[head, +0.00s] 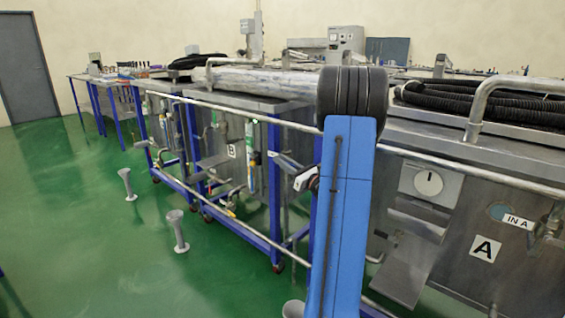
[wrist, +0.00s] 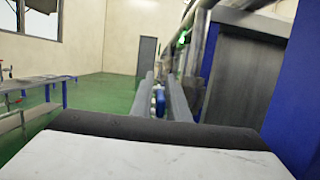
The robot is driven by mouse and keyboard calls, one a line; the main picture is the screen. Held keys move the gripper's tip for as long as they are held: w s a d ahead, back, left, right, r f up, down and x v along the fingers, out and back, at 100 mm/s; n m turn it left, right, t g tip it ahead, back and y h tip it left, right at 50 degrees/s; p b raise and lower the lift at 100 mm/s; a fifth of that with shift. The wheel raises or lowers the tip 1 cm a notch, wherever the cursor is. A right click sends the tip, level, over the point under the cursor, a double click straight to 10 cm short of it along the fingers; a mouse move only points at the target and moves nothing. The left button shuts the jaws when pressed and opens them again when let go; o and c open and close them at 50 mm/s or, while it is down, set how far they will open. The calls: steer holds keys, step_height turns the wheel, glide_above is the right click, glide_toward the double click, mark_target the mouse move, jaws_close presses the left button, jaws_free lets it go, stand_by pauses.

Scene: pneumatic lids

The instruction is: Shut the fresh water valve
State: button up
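In the wrist view my gripper (wrist: 158,78) points along the front of the tanks, with its two grey fingers apart. A small blue part with pale pieces (wrist: 159,103) shows in the gap between the fingers; I cannot tell whether it is a valve or whether the fingers touch it. In the head view my blue arm link stands before the tanks and hides what is behind it. A pale and dark fitting with some red (head: 306,179) shows just left of the link; I cannot tell what it is. No valve is clearly marked as fresh water.
Steel tank A (head: 530,268) stands at right, with a dial box (head: 430,182) and a pipe marked "IN A" (head: 517,220). Tank B (head: 232,175) stands further left. A long rail (head: 225,108) runs along the fronts. Green floor (head: 85,230) is open at left, with short grey posts (head: 176,232).

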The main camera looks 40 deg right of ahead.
steer(key=shift+s, duration=0.1)
steer(key=a+v, duration=0.1)
steer(key=v, duration=1)
steer(key=shift+s+d, duration=0.35)
steer(key=shift+d, duration=0.15)
steer(key=shift+f, duration=0.15)
